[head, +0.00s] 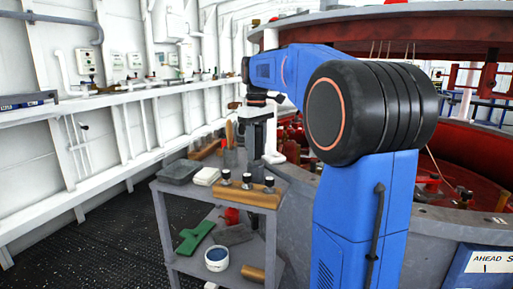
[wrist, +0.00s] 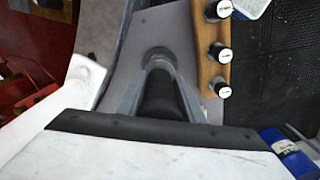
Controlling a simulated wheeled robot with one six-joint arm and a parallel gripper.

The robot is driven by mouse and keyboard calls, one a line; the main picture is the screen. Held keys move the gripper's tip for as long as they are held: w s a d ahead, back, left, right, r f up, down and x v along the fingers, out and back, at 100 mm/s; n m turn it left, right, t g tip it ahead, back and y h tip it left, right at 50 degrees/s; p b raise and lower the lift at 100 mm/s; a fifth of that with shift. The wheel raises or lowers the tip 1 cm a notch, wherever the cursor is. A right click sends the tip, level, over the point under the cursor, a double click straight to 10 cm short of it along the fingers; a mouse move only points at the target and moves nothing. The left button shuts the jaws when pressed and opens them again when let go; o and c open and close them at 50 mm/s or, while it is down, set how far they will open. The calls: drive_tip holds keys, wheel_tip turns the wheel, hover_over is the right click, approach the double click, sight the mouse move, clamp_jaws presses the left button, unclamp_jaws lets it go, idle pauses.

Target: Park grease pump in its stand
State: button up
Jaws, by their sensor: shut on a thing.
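My gripper (head: 260,99) is above the back right corner of the grey cart, pointing down. In the wrist view its black edge (wrist: 150,138) crosses the lower part of the picture. It is shut on what looks like the grease pump, a dark rounded body (wrist: 157,100) flanked by two grey sloping sides. Past it, a grey round collar (wrist: 157,54) sits over the grey cart top. In the head view a dark grey upright shape (head: 257,140) stands directly under my gripper. I cannot tell pump from stand there, nor whether the pump is seated.
A wooden block with several black-and-white knobs (head: 248,196) lies close by on the cart (head: 192,205). A wooden-handled tool (head: 229,132) stands beside the gripper. A red-and-grey round structure (head: 460,200) is at right.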

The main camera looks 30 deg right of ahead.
drive_tip(key=o, duration=1.2)
drive_tip(key=shift+c, duration=0.2)
wheel_tip(320, 180, up, 17)
drive_tip(key=shift+r, duration=0.2)
drive_tip(key=s+a+f+m+t, duration=0.1)
drive_tip(key=s+a+f, duration=0.4)
drive_tip(key=s+f, duration=0.5)
drive_tip(key=s+a+f+m+t, duration=0.1)
drive_tip(key=s+a+f, duration=0.4)
drive_tip(key=s+f, duration=0.5)
drive_tip(key=s+a+f+m+t, duration=0.1)
drive_tip(key=s+a+f, duration=0.5)
drive_tip(key=f, duration=1.1)
drive_tip(key=s+t, duration=0.1)
drive_tip(key=s, duration=0.2)
drive_tip(key=shift+s+t, duration=0.4)
